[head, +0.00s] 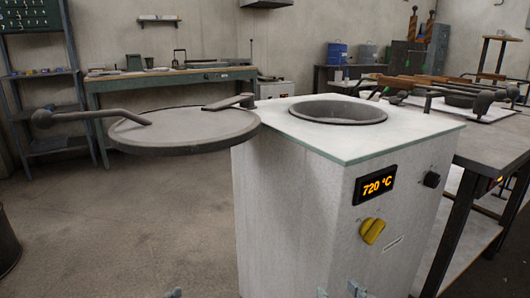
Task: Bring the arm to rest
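Only the tips of my grippers show, at the bottom edge of the head view. My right gripper (340,291) shows two grey fingertips with a gap between them, in front of the furnace's lower front. Nothing is seen between them. A small grey tip of my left gripper (173,293) shows over the floor, left of the furnace; the rest is out of frame. The pale box-shaped furnace (290,215) has a round opening (338,110) in its top. Its round lid (185,130) is swung out to the left, off the opening. The display (375,185) reads 720 °C.
A table (480,160) right of the furnace bears long-handled tools (430,82). A green workbench (170,80) and a shelf rack (45,90) stand behind. A dark round container (8,243) is at the left edge. The floor left of the furnace is clear.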

